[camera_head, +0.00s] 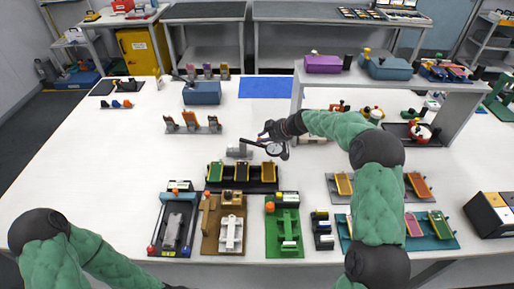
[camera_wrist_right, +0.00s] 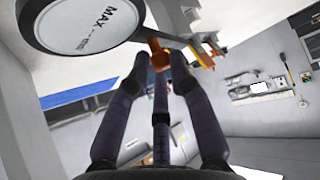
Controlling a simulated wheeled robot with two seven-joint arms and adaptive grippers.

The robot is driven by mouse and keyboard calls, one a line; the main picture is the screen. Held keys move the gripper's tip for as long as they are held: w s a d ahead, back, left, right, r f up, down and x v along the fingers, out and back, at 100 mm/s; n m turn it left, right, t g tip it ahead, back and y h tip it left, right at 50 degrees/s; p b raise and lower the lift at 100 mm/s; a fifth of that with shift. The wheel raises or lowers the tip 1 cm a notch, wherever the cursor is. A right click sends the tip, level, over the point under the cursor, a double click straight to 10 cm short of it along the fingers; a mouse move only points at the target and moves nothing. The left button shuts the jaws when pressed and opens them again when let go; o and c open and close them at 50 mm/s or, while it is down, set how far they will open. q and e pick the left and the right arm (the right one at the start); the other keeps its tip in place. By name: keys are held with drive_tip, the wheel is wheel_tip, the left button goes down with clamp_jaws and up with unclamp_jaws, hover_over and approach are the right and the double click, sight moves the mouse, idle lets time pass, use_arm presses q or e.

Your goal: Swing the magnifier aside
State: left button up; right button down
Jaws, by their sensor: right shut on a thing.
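The magnifier (camera_head: 275,149) is a round dark-rimmed disc on a thin dark arm, which runs left to a grey base (camera_head: 238,152) on the white table. In the right wrist view the large dark-rimmed disc (camera_wrist_right: 95,22) fills the upper left and shows a pale face with "MAX" lettering. My right gripper (camera_head: 263,135) is just behind the disc in the head view. In the wrist view its dark fingers (camera_wrist_right: 157,62) close around a small orange-brown knob (camera_wrist_right: 158,53) beside the rim. The fingers hide part of the knob. My left gripper is not visible; only its arm shows at lower left.
A raised grey shelf (camera_head: 440,84) stands at right.

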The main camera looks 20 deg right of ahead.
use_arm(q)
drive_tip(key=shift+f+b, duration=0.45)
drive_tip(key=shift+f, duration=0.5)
use_arm(e)
drive_tip(key=shift+w+d+r+n+g+y, duration=0.1)
drive_tip(key=shift+w+d+n+g+y, duration=0.25)
drive_tip(key=shift+w+n, duration=0.3)
drive_tip(key=shift+w+d+r+n+g+y, duration=0.1)
drive_tip(key=shift+w+d+n+g+y, duration=0.1)
drive_tip(key=shift+w+n+g+y, duration=0.45)
drive_tip(key=shift+w+d+n+g+y, duration=0.1)
drive_tip(key=shift+w+d+n+y, duration=0.15)
drive_tip(key=shift+n, duration=0.65)
drive_tip(key=shift+w, duration=0.1)
drive_tip(key=c, duration=1.2)
unclamp_jaws()
drive_tip(key=shift+f, duration=0.1)
drive_tip(key=shift+o, duration=0.2)
drive_tip(key=shift+d, duration=0.15)
drive_tip(key=v, duration=1.1)
drive_tip(key=shift+d+r, duration=0.2)
drive_tip(key=shift+r, duration=0.15)
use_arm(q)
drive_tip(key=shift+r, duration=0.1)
use_arm(e)
drive_tip(key=shift+r, duration=0.1)
